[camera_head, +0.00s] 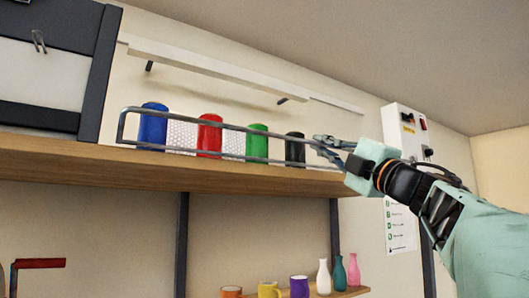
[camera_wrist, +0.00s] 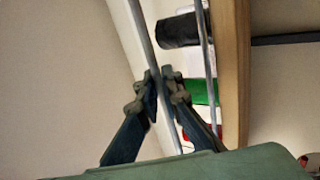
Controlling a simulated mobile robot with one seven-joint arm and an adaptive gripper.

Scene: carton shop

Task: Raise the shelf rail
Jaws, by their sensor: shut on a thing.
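The shelf rail (camera_head: 182,118) is a long grey wire loop with an upper and a lower bar. It runs along the front of the wooden shelf (camera_head: 150,168), standing in front of several cans. My gripper (camera_head: 326,147) is at its right end. In the wrist view, my gripper (camera_wrist: 160,85) has its two dark fingers closed about one of the rail's bars (camera_wrist: 147,40). The other bar (camera_wrist: 205,50) runs beside it, nearer the wooden shelf edge (camera_wrist: 236,70). The exact finger contact is small and partly hidden.
Blue (camera_head: 153,127), red (camera_head: 209,134), green (camera_head: 257,143) and black (camera_head: 295,149) cans stand behind the rail. A white ledge (camera_head: 215,71) is above. A dark-framed cabinet (camera_head: 95,75) is left, a switch box (camera_head: 405,130) right. Mugs and bottles (camera_head: 323,277) sit below.

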